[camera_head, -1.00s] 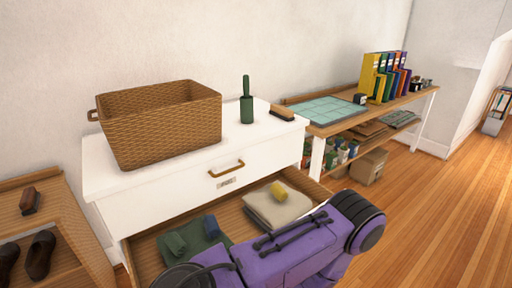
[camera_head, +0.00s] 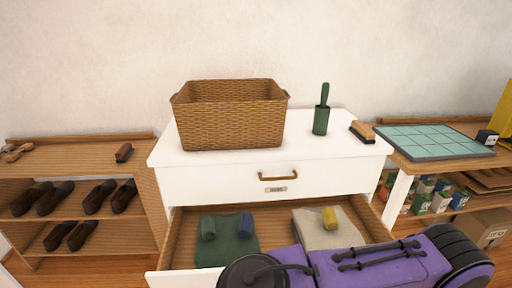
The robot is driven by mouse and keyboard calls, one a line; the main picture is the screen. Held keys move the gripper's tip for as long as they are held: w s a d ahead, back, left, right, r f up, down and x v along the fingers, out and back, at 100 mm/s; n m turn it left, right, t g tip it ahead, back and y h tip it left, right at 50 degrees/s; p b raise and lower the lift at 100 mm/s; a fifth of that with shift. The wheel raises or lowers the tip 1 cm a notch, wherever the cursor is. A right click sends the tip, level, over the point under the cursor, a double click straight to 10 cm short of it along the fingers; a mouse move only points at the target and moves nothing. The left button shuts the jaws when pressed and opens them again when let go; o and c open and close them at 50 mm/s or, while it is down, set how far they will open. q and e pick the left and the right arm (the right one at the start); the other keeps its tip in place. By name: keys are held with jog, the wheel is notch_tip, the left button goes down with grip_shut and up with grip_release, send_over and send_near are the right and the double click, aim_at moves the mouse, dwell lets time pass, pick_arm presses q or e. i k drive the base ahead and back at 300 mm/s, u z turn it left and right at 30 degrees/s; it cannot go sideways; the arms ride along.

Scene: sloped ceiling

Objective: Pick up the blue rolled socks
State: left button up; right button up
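The blue rolled socks (camera_head: 245,226) lie in the left part of the open drawer (camera_head: 275,222), on a folded dark green cloth (camera_head: 222,252). Green rolled socks (camera_head: 208,229) lie just left of them on the same cloth. Yellow rolled socks (camera_head: 329,218) lie on a folded beige cloth (camera_head: 312,236) in the right part of the drawer. Neither gripper's fingers show in the head view. Nothing is seen touching the blue socks.
A purple and black shape at the bottom right hides part of the drawer's front. The white dresser top (camera_head: 215,162) holds a wicker basket (camera_head: 230,118), a green-handled tool (camera_head: 321,112) and a brush (camera_head: 362,132). A shoe shelf (camera_head: 80,155) stands left, a workbench right.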

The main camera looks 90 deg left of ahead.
aim_at(245, 229)
jog(key=u, duration=2.3)
